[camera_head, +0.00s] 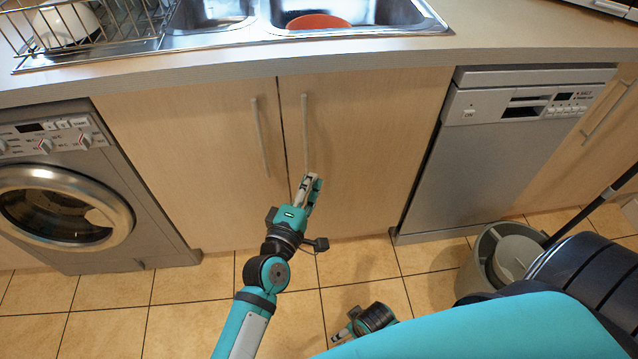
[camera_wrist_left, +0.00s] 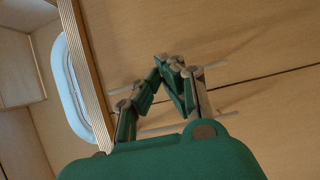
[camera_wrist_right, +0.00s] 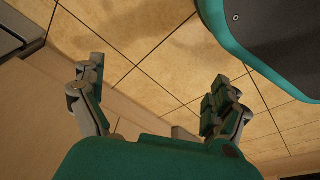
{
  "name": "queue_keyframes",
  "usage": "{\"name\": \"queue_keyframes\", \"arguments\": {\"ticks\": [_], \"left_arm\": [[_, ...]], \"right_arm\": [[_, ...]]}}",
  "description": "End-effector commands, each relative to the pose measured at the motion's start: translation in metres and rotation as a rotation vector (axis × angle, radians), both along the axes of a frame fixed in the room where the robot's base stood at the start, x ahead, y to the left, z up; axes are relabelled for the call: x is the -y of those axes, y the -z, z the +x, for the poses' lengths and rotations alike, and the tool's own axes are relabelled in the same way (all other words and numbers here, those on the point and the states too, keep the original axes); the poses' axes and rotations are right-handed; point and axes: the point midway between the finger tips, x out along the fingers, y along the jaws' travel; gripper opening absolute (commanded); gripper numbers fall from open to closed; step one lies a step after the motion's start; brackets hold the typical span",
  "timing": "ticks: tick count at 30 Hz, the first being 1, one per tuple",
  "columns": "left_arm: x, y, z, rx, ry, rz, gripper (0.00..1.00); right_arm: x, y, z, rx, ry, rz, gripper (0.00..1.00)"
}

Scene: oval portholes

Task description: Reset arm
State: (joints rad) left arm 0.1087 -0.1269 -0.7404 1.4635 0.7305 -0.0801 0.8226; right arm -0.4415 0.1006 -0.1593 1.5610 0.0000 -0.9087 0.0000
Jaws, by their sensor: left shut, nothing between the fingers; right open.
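My left gripper (camera_head: 312,182) is in front of the wooden cupboard doors under the sink, just below the right-hand door handle (camera_head: 304,135). Whether it touches the door cannot be told. In the left wrist view (camera_wrist_left: 165,62) its fingertips meet with nothing between them, and pale handles show behind them. My right gripper (camera_head: 345,330) is low over the tiled floor, partly hidden by my own arm. In the right wrist view (camera_wrist_right: 158,72) its fingers are spread wide and empty, with floor tiles behind.
A washing machine (camera_head: 66,205) stands at left and a dishwasher (camera_head: 490,160) at right. A grey bucket (camera_head: 483,262) stands on the floor at right. The sink (camera_head: 385,15) above holds a red-orange item (camera_head: 318,21). Floor before the cupboard (camera_head: 180,290) is clear.

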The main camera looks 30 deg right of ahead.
Motion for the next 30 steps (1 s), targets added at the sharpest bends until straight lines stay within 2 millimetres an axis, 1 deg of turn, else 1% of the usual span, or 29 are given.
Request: {"name": "queue_keyframes", "arguments": {"ticks": [3,7,14,17,20,23,24,26,27,29,30], "left_arm": [[0.006,-0.002,-0.012,-0.001,0.001,0.000,0.00],[0.010,-0.001,-0.019,0.000,0.000,-0.001,0.00],[0.011,0.000,-0.022,0.001,0.000,0.001,0.00],[0.005,0.012,-0.022,0.000,-0.003,0.039,0.00],[-0.015,0.047,-0.025,-0.002,-0.006,0.160,0.00],[-0.049,0.102,-0.034,-0.009,0.005,0.360,0.00],[-0.067,0.127,-0.040,-0.015,0.016,0.451,0.00],[-0.095,0.163,-0.052,-0.028,0.041,0.588,0.00],[-0.114,0.185,-0.061,-0.037,0.061,0.675,0.00],[-0.143,0.217,-0.077,-0.057,0.098,0.802,0.00],[-0.164,0.237,-0.088,-0.070,0.126,0.884,0.00]], "right_arm": [[0.001,0.011,-0.008,-0.009,-0.002,-0.001,1.00],[0.002,0.020,-0.014,-0.014,-0.003,-0.001,1.00],[0.002,0.024,-0.016,-0.014,-0.003,0.000,1.00],[0.002,0.024,-0.016,-0.014,-0.003,0.000,1.00],[0.002,0.024,-0.016,-0.014,-0.003,0.000,1.00],[0.002,0.024,-0.016,-0.015,-0.003,-0.001,1.00],[0.002,0.024,-0.016,-0.015,-0.003,-0.001,1.00],[0.002,0.024,-0.016,-0.015,-0.003,-0.001,1.00],[0.002,0.024,-0.016,-0.015,-0.003,-0.001,1.00],[0.002,0.024,-0.016,-0.015,-0.003,-0.001,1.00],[0.002,0.024,-0.016,-0.015,-0.003,-0.001,1.00]]}}
